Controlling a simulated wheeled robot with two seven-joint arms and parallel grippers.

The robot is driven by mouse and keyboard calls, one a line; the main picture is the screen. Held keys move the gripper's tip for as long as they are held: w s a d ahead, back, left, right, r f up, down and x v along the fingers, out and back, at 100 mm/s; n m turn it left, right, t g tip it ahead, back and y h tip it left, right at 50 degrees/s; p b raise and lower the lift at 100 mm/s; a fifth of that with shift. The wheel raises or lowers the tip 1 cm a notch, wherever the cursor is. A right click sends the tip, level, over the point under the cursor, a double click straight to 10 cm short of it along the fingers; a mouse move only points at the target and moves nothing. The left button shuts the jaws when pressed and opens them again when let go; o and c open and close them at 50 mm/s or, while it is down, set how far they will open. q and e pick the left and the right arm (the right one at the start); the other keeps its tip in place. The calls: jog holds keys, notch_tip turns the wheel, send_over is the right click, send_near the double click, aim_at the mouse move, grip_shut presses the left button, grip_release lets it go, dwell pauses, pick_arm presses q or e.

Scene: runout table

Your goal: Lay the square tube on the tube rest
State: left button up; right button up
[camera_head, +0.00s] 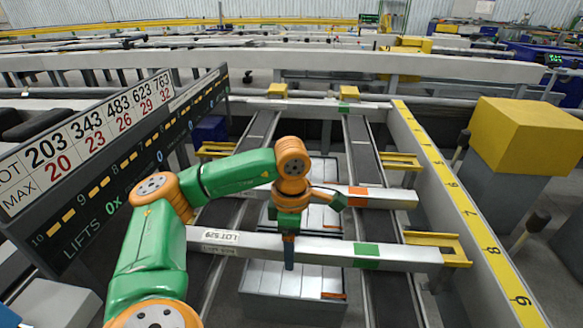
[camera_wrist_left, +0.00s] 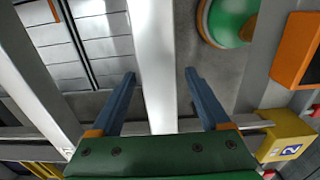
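A long grey square tube (camera_head: 390,255) with a LOT 529 label and a green band lies crosswise in the head view, over the two dark rails. A second grey tube (camera_head: 385,198) with an orange band lies parallel behind it. My left gripper (camera_head: 289,258) points down at the near tube. In the left wrist view its two blue fingers (camera_wrist_left: 160,76) stand open on either side of a pale tube (camera_wrist_left: 154,45), with a gap at each side. Yellow brackets (camera_head: 440,241) show by the tube ends; I cannot tell which is the tube rest. My right gripper is not in view.
A grey slatted platform (camera_head: 270,278) lies below the tubes between the rails. A numbered yellow scale (camera_head: 465,205) runs along the right beam. A large yellow-topped block (camera_head: 525,135) stands at right. A slanted display board (camera_head: 100,165) stands at left.

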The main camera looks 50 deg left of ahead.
pick_arm(q)
jog(key=shift+r, duration=0.3)
notch_tip(320, 180, up, 6)
jog(key=shift+w+r+p, duration=0.1)
jog(key=shift+r+p, duration=0.05)
jog(key=shift+p, duration=0.55)
jog(key=shift+o, duration=0.2)
notch_tip(320, 180, up, 5)
jog(key=p, duration=0.4)
jog(key=shift+r, duration=0.2)
jog(key=shift+o, duration=0.2)
jog(key=shift+d+f, duration=0.1)
jog(key=shift+f, duration=0.25)
jog(key=f, duration=0.2)
jog(key=f+b, duration=0.1)
jog(key=f, duration=0.3)
jog(key=shift+d, duration=0.25)
jog(key=f, duration=0.5)
jog(key=shift+a+f, duration=0.35)
jog(key=shift+a, duration=0.05)
grip_shut()
jog(key=shift+r, duration=0.1)
